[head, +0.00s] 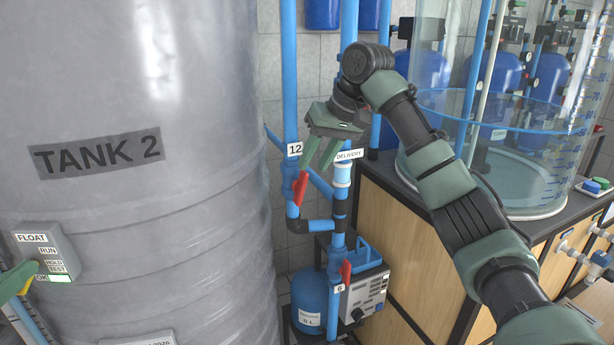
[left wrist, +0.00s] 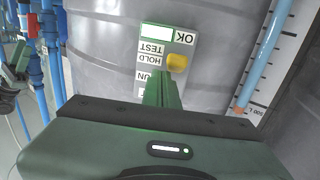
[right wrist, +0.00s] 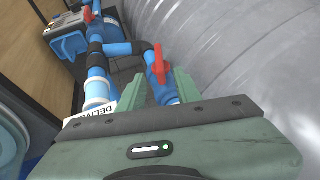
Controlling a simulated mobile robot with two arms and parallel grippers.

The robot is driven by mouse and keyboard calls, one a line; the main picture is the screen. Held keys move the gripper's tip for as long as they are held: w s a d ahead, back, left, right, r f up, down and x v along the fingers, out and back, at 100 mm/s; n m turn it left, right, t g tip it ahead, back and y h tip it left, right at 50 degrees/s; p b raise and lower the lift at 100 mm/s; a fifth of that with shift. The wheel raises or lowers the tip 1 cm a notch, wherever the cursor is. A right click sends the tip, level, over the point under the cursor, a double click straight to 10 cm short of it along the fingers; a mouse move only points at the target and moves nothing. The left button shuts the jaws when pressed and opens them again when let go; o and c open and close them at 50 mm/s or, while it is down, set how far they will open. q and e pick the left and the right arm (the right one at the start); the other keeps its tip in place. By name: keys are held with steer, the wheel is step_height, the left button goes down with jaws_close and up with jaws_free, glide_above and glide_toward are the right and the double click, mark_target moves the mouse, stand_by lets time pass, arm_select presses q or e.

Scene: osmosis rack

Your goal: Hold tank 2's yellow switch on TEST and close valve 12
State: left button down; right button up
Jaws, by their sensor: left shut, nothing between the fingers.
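The FLOAT box (head: 40,245) is on the grey tank 2 (head: 140,220), with RUN, HOLD, TEST and OK labels. Its yellow switch (left wrist: 177,63) shows in the left wrist view beside the HOLD and TEST labels; its exact setting is hard to tell. My left gripper (head: 32,268) is shut and empty, its fingertips (left wrist: 160,82) right beside the switch; contact is unclear. Valve 12's red handle (head: 300,188) lies roughly along its blue pipe under the 12 label (head: 294,149). My right gripper (head: 322,165) is open, with the handle (right wrist: 158,66) in line between its fingers, near the tips.
The DELIVERY pipe (head: 341,185) runs close to the right of valve 12. Another red-handled valve (head: 346,272), labelled 6, is lower down. A wooden cabinet (head: 395,240) with a clear tank (head: 490,190) stands to the right.

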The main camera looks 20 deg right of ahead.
steer(key=v, duration=0.4)
steer(key=d+f+n+t+h, duration=0.1)
steer(key=d+f+t+h, duration=0.1)
steer(key=d+f+h, duration=0.3)
steer(key=n+t+y, duration=0.2)
steer(key=n+t, duration=0.9)
steer(key=n, duration=2.2)
glide_toward(304, 188)
steer(key=w, duration=0.9)
steer(key=shift+w+f, duration=0.15)
steer(key=shift+w, duration=0.15)
